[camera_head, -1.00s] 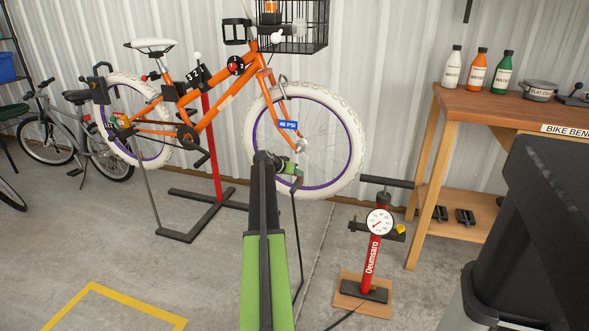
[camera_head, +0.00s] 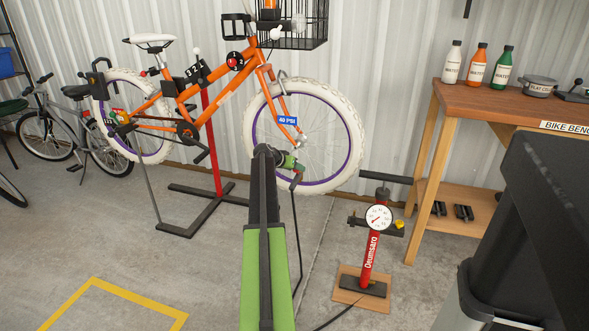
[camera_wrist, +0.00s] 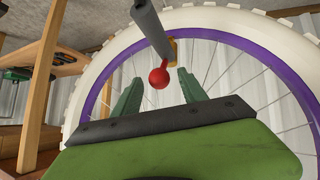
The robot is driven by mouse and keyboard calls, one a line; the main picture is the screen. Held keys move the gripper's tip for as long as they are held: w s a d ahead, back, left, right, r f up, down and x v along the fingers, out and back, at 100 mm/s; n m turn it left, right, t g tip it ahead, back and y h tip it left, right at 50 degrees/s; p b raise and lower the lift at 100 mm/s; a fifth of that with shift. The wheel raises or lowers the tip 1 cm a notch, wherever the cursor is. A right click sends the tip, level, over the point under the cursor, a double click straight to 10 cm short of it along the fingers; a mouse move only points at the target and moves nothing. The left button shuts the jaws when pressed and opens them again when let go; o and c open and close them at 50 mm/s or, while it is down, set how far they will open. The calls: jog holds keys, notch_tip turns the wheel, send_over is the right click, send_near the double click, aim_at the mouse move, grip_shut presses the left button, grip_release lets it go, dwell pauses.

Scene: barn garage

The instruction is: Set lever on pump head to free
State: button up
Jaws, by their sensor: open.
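The pump head is a grey cylinder (camera_wrist: 150,25) near the front wheel's rim in the wrist view. A lever with a red ball end (camera_wrist: 159,77) hangs from it, with a brass-coloured part (camera_wrist: 172,50) behind. My gripper (camera_wrist: 159,76) has its two green fingers apart, and the red ball appears in the gap between their tips; I cannot tell whether either finger touches it. In the head view my gripper (camera_head: 289,161) is at the lower part of the bike's front wheel (camera_head: 346,110), and my arm partly hides that area.
The red floor pump (camera_head: 370,252) with its round gauge (camera_head: 378,217) stands right of the wheel on a wooden base. A black hose (camera_head: 297,235) hangs below the wheel. The orange bike (camera_head: 215,95) is on a stand. A wooden workbench (camera_head: 455,101) is at right.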

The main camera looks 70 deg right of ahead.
jog(key=p+v, duration=1.1)
jog(key=v, duration=0.6)
jog(key=shift+a+r, duration=0.1)
jog(key=shift+r, duration=0.05)
